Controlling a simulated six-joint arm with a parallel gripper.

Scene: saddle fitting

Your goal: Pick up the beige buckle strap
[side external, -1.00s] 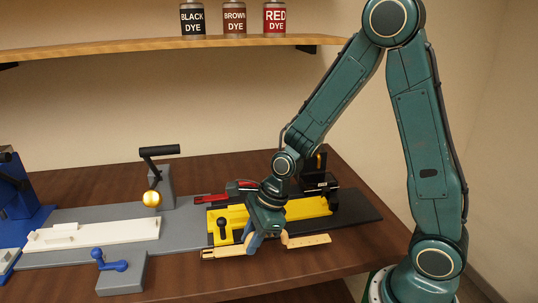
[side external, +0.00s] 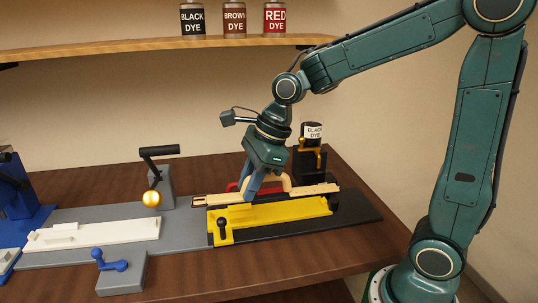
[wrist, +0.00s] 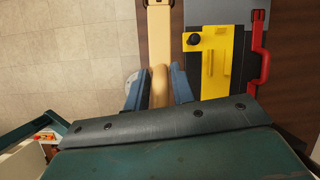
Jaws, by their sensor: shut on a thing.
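The beige buckle strap (side external: 312,190) is held lengthwise in the side external view, and a rounded beige part arches up from it beside my fingers. My gripper (side external: 250,196) is shut on the strap, its blue fingers pointing down. In the wrist view the strap (wrist: 159,35) runs from between the blue fingers of my gripper (wrist: 159,88) to the top edge. There it shows left of the yellow fixture, near the table's edge, and looks raised off the table. The part of the strap between the fingers is partly hidden.
The yellow fixture (side external: 270,214) with a black knob lies on a black base, with a red clamp (wrist: 262,62) along its far side. A black dye holder (side external: 312,150) stands behind. Left are a white bar (side external: 90,234), a black-handled lever (side external: 160,170) and a blue-handled block (side external: 120,272).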

